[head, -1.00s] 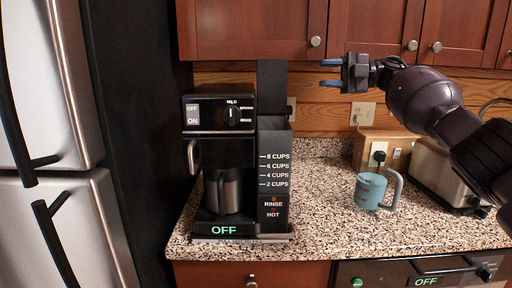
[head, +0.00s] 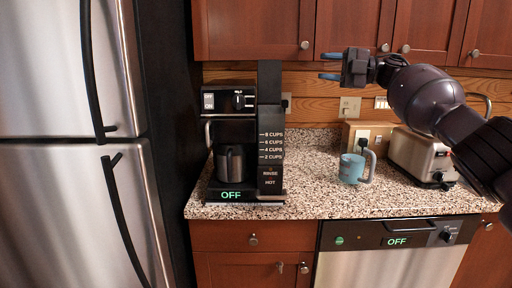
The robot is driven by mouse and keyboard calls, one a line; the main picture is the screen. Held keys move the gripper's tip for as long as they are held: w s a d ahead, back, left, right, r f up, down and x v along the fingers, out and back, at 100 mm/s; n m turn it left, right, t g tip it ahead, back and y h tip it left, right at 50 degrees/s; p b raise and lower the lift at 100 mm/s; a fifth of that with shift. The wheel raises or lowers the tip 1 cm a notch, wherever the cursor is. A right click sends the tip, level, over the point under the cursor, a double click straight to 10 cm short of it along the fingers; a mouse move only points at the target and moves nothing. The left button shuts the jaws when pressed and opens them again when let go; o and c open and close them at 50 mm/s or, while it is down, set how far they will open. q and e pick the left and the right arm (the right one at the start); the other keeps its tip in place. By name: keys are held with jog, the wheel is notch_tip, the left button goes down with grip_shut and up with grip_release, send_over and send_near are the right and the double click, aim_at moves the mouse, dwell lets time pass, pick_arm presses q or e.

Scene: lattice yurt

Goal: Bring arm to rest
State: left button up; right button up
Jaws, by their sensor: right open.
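My right gripper (head: 331,66) is raised in front of the upper cabinets, at the upper right of the head view. Its two blue-tipped fingers point left and stand apart, with nothing between them. My right arm (head: 421,96) comes in from the right edge, above the counter and the toaster. The gripper touches nothing that I can see. My left gripper is not in view.
A black coffee maker (head: 229,101) with a metal carafe (head: 230,164) stands on the speckled counter (head: 320,203). A blue mug (head: 351,169) and a toaster (head: 418,152) are to its right. A steel fridge (head: 62,80) is at left, a dishwasher (head: 365,239) below.

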jog(key=w+a+r+m+t+y, duration=0.2)
jog(key=a+r+t+y, duration=0.1)
jog(key=a+r+t, duration=0.45)
jog(key=s+d+f+m+t+h, duration=0.1)
jog(key=s+f+m+t+h, duration=0.4)
jog(key=f, duration=0.7)
jog(key=s+d+f+m+t+h, duration=0.15)
jog(key=f+m+h, duration=0.25)
jog(key=f+m, duration=0.6)
jog(key=s+f+m+t+h, duration=0.3)
jog(key=f+m+h, duration=0.1)
jog(key=f, duration=1.1)
jog(key=s+d+f+m+g+h, duration=0.2)
jog(key=s+d+f+m, duration=0.1)
jog(key=s+f, duration=0.8)
jog(key=s+d+f+m+g+h+p, duration=0.1)
jog(key=s+d+f+m+g+h, duration=0.2)
jog(key=s+d+f, duration=0.3)
jog(key=s+d+f+m+g+h, duration=0.3)
jog(key=s+f, duration=1.4)
jog(key=s, duration=0.8)
jog(key=shift+s+d+m, duration=0.35)
jog(key=shift+d+m, duration=0.45)
jog(key=shift+d, duration=0.25)
